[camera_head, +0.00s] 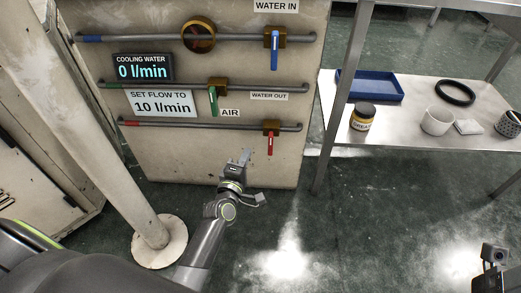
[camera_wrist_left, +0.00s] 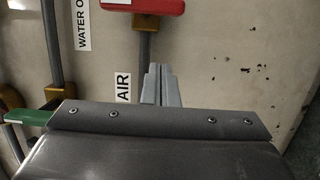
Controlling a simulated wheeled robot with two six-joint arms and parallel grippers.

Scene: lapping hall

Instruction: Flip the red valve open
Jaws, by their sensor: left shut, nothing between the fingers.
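The red valve handle (camera_head: 271,144) hangs down from its brass body (camera_head: 270,127) on the lowest pipe of the panel, across that pipe. In the left wrist view the red handle (camera_wrist_left: 145,5) shows at the top edge, partly cut off. My left gripper (camera_head: 245,156) is in front of the panel, a little below and left of the red handle in the head view. In the left wrist view its fingers (camera_wrist_left: 161,84) are together and empty, apart from the handle in the picture. My right gripper's fingers are not visible.
A green handle (camera_head: 213,101) and a blue handle (camera_head: 275,48) hang on the pipes above. The display (camera_head: 142,67) reads 0 l/min; a sign (camera_head: 160,103) says set flow to 10 l/min. A post (camera_head: 110,140) stands left of my arm. A metal table (camera_head: 398,133) stands right.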

